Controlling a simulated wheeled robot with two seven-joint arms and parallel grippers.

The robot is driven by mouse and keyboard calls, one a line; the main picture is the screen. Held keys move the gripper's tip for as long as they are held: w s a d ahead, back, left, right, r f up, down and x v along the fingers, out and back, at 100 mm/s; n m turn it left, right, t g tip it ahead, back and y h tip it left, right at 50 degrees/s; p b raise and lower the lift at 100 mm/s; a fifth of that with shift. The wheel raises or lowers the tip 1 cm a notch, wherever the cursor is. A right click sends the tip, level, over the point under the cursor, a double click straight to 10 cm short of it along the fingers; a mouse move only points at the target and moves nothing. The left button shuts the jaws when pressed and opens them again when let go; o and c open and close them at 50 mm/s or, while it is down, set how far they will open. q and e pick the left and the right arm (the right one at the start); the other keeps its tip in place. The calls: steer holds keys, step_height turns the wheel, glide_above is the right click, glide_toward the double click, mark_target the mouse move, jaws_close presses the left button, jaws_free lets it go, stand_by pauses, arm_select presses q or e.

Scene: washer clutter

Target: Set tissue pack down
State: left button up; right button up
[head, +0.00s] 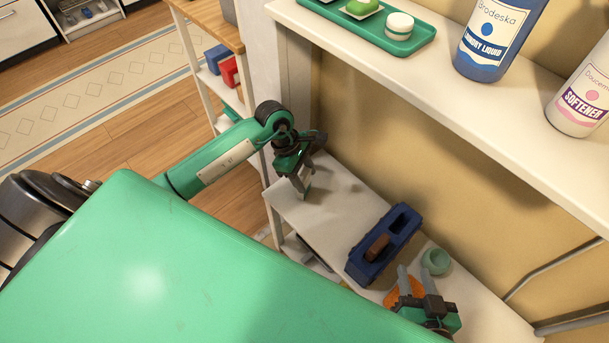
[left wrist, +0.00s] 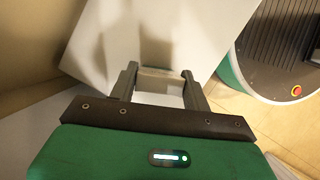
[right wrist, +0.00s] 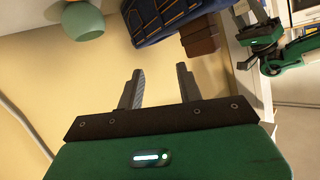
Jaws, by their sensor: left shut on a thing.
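My left gripper (head: 302,172) is over the left end of the lower white shelf (head: 335,198) in the head view. It is shut on a small pale tissue pack (head: 305,180), which hangs below the fingers, close to the shelf top; I cannot tell whether it touches. In the left wrist view the tissue pack (left wrist: 160,84) is between the two fingertips, with the white surface behind it. My right gripper (head: 412,280) is at the shelf's right part. In the right wrist view its fingers (right wrist: 158,85) are apart with nothing between them.
A dark blue caddy (head: 366,270) with a brown block (head: 377,247) stands mid-shelf. A green cup (head: 436,261) and an orange item (head: 392,297) are near my right gripper. The upper shelf (head: 430,72) holds a blue bottle (head: 492,40), softener bottle (head: 583,95) and green tray (head: 410,45).

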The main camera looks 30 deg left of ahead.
arm_select(q)
steer(key=shift+f, duration=0.1)
steer(key=o, duration=0.9)
steer(key=shift+o, duration=0.2)
